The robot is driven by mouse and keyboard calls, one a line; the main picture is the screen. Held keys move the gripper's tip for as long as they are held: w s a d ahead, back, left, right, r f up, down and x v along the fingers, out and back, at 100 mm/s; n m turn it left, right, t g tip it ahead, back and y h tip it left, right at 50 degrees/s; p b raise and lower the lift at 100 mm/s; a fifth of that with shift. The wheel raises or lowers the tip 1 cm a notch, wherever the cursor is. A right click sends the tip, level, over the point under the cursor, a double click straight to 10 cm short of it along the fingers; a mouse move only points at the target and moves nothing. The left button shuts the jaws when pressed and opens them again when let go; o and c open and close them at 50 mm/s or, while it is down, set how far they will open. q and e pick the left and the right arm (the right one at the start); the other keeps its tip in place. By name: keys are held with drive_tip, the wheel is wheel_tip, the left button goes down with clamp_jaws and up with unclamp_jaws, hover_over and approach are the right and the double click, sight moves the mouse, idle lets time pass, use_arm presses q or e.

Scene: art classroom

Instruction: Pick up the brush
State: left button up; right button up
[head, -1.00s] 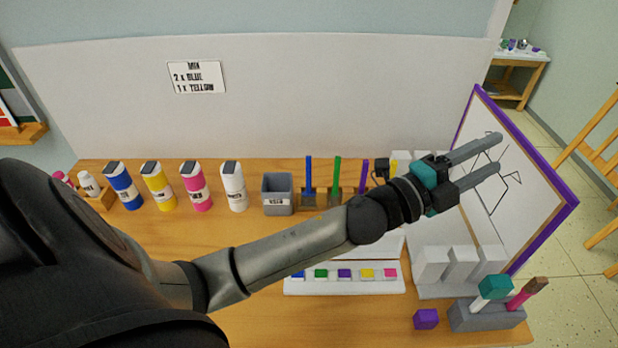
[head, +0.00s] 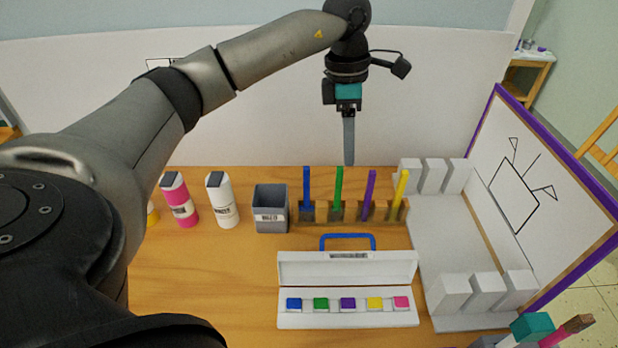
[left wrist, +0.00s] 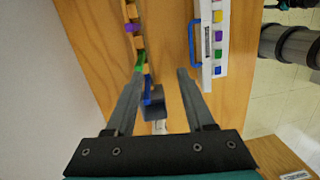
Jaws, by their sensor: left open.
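Blue (head: 306,188), green (head: 338,190), purple (head: 369,190) and yellow (head: 402,190) sticks stand upright in a wooden rack (head: 322,215); whether these are brushes I cannot tell. My left gripper (head: 349,160) points down, empty, above and behind the rack. In the left wrist view, my left gripper (left wrist: 160,75) is open, its fingers apart, with the blue stick (left wrist: 146,83) near one finger. A dark and teal part at that view's top right may be my right gripper.
A grey cup (head: 271,210) stands left of the rack, with white (head: 222,203) and pink (head: 180,203) bottles beyond. An open paint box (head: 347,268) lies in front. A purple-framed board (head: 540,195) leans at the right. The table's front left is bare.

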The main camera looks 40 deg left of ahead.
use_arm(q)
drive_tip(key=s+a+r+y, duration=0.1)
drive_tip(key=a+r+y, duration=0.1)
drive_tip(key=a, duration=0.5)
drive_tip(key=g+b, duration=0.1)
drive_tip(key=b, duration=0.1)
hover_over(305, 180)
drive_tip(key=w, duration=0.1)
drive_tip(key=shift+n, duration=0.4)
wheel_tip(305, 180, down, 9)
drive_tip(key=shift+r, duration=0.15)
drive_tip(key=shift+s+a+f+b, duration=0.15)
drive_tip(key=shift+f+b, duration=0.15)
drive_tip(key=shift+f, duration=1.2)
drive_tip(key=shift+s+a+f+b, duration=0.1)
drive_tip(key=shift+f+b, duration=0.2)
drive_tip(key=shift+f, duration=1.2)
clamp_jaws()
